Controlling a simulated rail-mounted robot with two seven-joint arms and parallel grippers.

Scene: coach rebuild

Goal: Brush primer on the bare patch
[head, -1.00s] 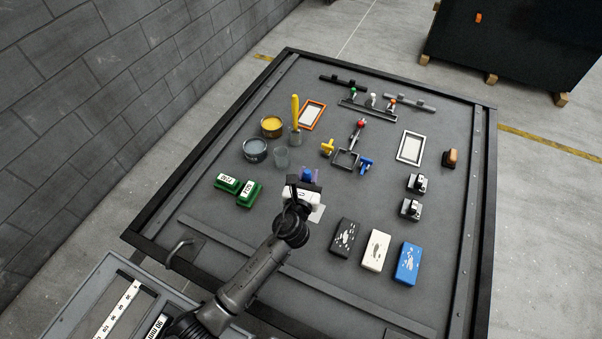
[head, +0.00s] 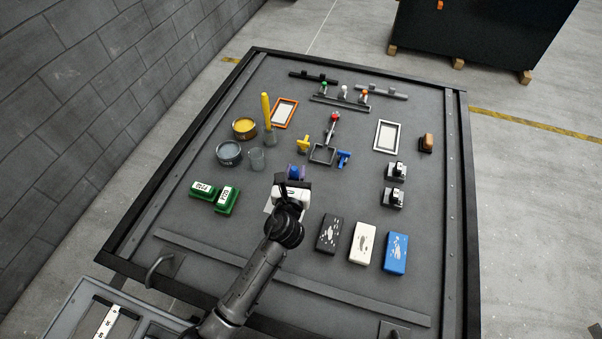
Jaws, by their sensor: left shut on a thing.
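My left gripper (head: 291,187), with a white body, is over the middle of the grey panel (head: 300,250). It is shut on a small blue thing (head: 297,172), mostly hidden by the jaws, so I cannot tell what it is. A pale patch (head: 268,206) shows on the panel just left of the gripper; the arm hides part of it. A yellow-handled tool, apparently a brush (head: 266,108), stands upright in a clear jar (head: 270,137). An open tin with grey contents (head: 229,152) and one with yellow contents (head: 244,128) stand nearby. My right gripper is out of view.
Two green blocks (head: 227,201) lie left of the arm. Black (head: 327,234), white (head: 363,243) and blue (head: 396,252) blocks lie to its right. Clamps and frames fill the back. The right edge strip is fairly clear.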

